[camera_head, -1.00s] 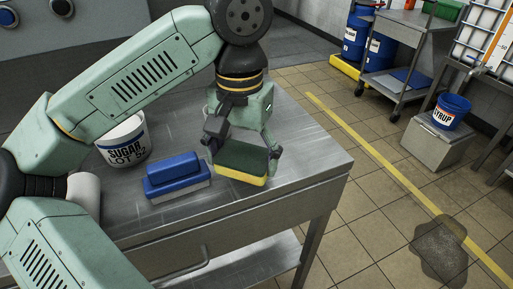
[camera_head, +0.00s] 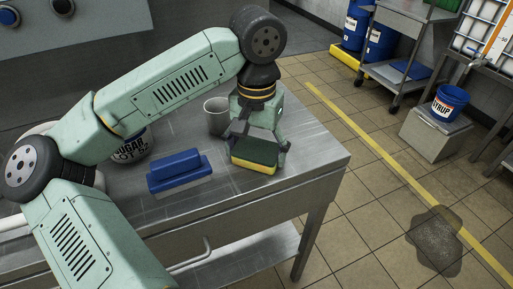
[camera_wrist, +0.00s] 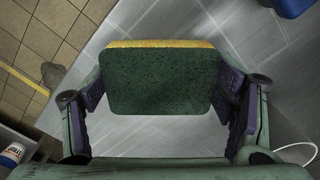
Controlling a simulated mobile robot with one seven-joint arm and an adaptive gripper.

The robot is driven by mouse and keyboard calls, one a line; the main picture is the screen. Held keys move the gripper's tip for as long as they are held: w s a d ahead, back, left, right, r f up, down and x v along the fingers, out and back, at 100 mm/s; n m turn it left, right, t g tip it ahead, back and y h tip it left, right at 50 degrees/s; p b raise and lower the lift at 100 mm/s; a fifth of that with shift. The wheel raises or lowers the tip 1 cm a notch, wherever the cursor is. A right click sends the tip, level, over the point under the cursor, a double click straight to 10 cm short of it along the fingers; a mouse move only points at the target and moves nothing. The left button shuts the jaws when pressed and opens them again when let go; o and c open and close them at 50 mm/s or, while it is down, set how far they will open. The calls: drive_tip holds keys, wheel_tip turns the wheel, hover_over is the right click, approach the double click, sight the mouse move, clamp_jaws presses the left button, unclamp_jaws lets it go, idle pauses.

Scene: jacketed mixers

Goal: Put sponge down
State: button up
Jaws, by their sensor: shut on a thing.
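A green and yellow sponge (camera_head: 254,153) is between the fingers of my gripper (camera_head: 257,150), over the right part of the steel table (camera_head: 305,150). In the wrist view the sponge (camera_wrist: 160,80) shows its dark green face with a yellow strip along the top edge. The fingers of my gripper (camera_wrist: 160,95) are on both sides of it, shut on it. The sponge is at or just above the table top; I cannot tell whether it touches.
A blue block-shaped brush (camera_head: 180,171) lies left of the sponge. A grey cup (camera_head: 216,116) stands behind, and a white sugar bucket (camera_head: 133,148) is partly hidden by my arm. The table's right edge is close. A blue syrup bucket (camera_head: 450,103) stands on a box beyond.

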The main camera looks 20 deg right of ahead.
sight(257, 150)
drive_tip(key=o, duration=1.3)
drive_tip(key=shift+f, duration=0.1)
wheel_tip(257, 150, up, 12)
drive_tip(key=shift+r+b, duration=0.2)
drive_tip(key=shift+b, duration=0.2)
